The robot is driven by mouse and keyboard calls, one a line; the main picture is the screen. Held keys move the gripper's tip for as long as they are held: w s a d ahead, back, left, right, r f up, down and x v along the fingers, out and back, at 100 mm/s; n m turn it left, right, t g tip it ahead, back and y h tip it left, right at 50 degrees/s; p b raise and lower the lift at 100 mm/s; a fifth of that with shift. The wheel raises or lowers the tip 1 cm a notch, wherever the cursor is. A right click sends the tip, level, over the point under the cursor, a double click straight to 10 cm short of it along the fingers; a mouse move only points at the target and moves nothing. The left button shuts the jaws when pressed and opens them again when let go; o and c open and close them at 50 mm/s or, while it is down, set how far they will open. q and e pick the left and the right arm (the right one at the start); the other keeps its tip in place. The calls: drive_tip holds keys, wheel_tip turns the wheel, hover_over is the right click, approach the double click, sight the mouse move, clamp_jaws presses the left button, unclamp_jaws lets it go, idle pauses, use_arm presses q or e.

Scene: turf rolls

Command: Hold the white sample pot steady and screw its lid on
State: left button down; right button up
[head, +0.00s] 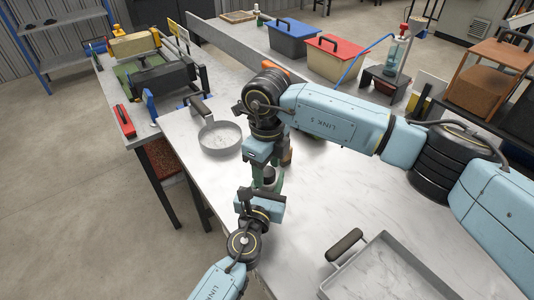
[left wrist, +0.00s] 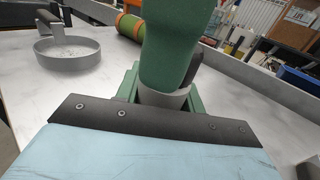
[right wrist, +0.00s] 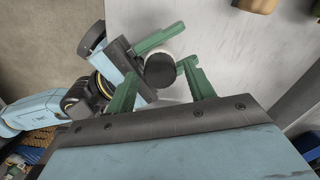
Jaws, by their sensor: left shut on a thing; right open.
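The white sample pot (left wrist: 165,100) stands upright between the green fingers of my left gripper (left wrist: 163,104), which is shut on it. The black lid (right wrist: 160,70) covers the pot's top from above in the right wrist view; whether it is threaded on cannot be told. My right gripper (right wrist: 160,76) is open above the pot, one finger on each side of the lid, with no clear contact. One right finger hides much of the pot and lid in the left wrist view. In the head view my right arm hides most of the pot (head: 270,182).
A round grey pan (head: 221,139) stands left of the pot. A grey tray (head: 335,284) with a dark handle lies at the front right. A red lidded box (head: 334,61) and a blue one (head: 293,42) stand at the back. Bare table lies right of the pot.

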drive_tip(key=shift+f, duration=0.5)
drive_tip(key=c, duration=1)
drive_tip(key=shift+c, duration=0.2)
drive_tip(key=o, duration=1.2)
drive_tip(key=shift+c, duration=0.2)
drive_tip(key=shift+r, duration=0.1)
wheel_tip(320, 180, up, 12)
